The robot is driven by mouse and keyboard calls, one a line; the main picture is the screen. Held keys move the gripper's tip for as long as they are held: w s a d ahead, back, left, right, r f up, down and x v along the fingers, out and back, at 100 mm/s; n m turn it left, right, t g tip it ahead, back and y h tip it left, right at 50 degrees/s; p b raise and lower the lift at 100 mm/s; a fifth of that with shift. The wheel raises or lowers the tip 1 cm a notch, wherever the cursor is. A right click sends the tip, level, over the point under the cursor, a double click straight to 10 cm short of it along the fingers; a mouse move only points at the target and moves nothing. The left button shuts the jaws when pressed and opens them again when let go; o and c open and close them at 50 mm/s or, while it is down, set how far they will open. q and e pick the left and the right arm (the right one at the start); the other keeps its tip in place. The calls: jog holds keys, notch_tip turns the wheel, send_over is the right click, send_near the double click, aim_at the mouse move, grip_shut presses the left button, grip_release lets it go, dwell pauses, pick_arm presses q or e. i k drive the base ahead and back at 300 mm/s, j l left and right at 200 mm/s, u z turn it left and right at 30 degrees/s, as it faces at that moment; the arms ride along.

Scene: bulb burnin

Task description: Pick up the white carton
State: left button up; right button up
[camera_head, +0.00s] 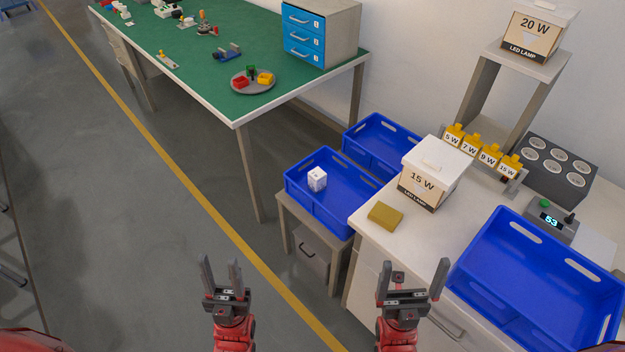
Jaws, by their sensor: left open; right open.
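A small white carton (317,179) with faint marks on its side stands in the near blue crate (337,222) on a low cabinet, left of the white bench. A larger white-lidded box marked 15 W (432,172) stands on the bench. Another white-lidded box marked 20 W (530,35) sits on a raised stand. My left gripper (220,268) is open and empty, in front of the floor in the picture, below and left of the small carton. My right gripper (414,270) is open and empty, in front of the bench's drawer front.
A second blue crate (375,137) is behind the near one. A yellow block (385,216), a large blue bin (540,285), yellow wattage-marked holders (480,149) and a grey socket block (555,168) are on the bench. A green-topped table (190,65) stands upper left; the floor at left is clear.

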aim_at(316, 177)
jog(key=i+j+u, duration=0.1)
jog(key=i+j, duration=0.15)
jog(key=i, duration=0.25)
jog(key=i+j+u, duration=0.15)
jog(key=i, duration=0.4)
